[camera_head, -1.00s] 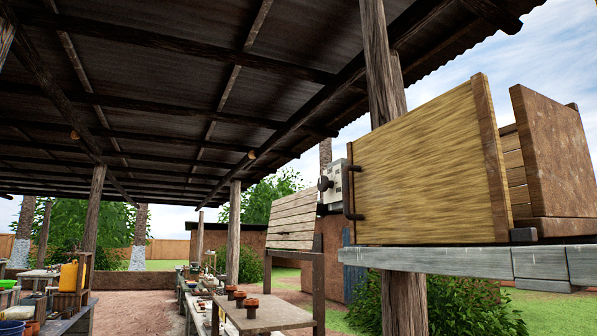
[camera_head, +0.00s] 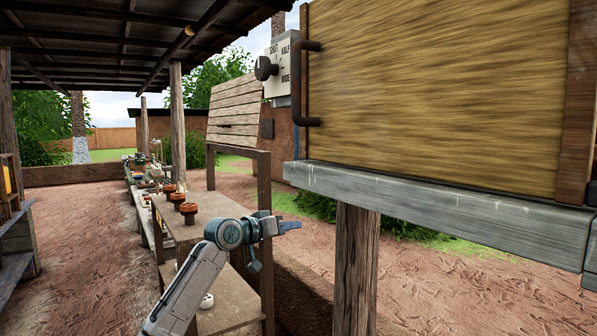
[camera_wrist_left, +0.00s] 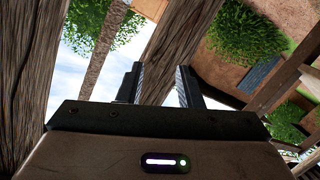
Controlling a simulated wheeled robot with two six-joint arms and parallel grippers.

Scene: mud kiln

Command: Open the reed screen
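The reed screen (camera_head: 435,90) is a straw-coloured panel at the upper right of the head view, upright above a grey ledge. A dark bar handle (camera_head: 312,85) is fixed at its left edge. My left gripper (camera_head: 290,226) is below and to the left of the handle, apart from it, in front of the wooden rack. In the left wrist view its two fingers (camera_wrist_left: 158,85) stand apart with nothing between them. The right gripper is in neither view.
A grey ledge (camera_head: 440,205) runs under the screen on a wooden post (camera_head: 355,270). A dial box (camera_head: 281,68) marked SHUT, HALF and WIDE sits left of the handle. A wooden bench (camera_head: 215,208) with small brown pots stands behind my left arm.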

